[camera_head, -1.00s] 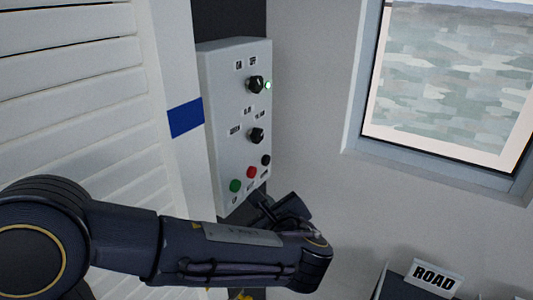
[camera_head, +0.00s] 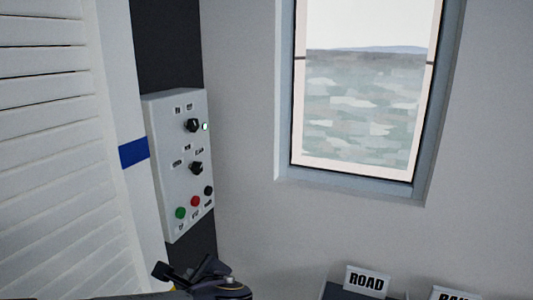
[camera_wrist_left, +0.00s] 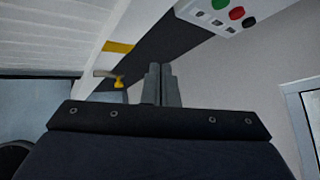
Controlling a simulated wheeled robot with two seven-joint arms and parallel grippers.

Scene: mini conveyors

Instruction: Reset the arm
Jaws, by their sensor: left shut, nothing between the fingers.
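My left gripper (camera_head: 190,270) is low in the head view, below the control panel and apart from it. In the left wrist view its two fingers (camera_wrist_left: 161,86) are together with nothing between them. The rest of my left arm is mostly below the lower edge of the head view. My right gripper is in neither view.
A white control panel (camera_head: 165,150) with two black knobs and green, red and black buttons hangs on a dark strip. A white slatted wall (camera_head: 45,150) stands left, a window (camera_head: 365,100) right. A ROAD sign (camera_head: 367,281) is at the bottom right.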

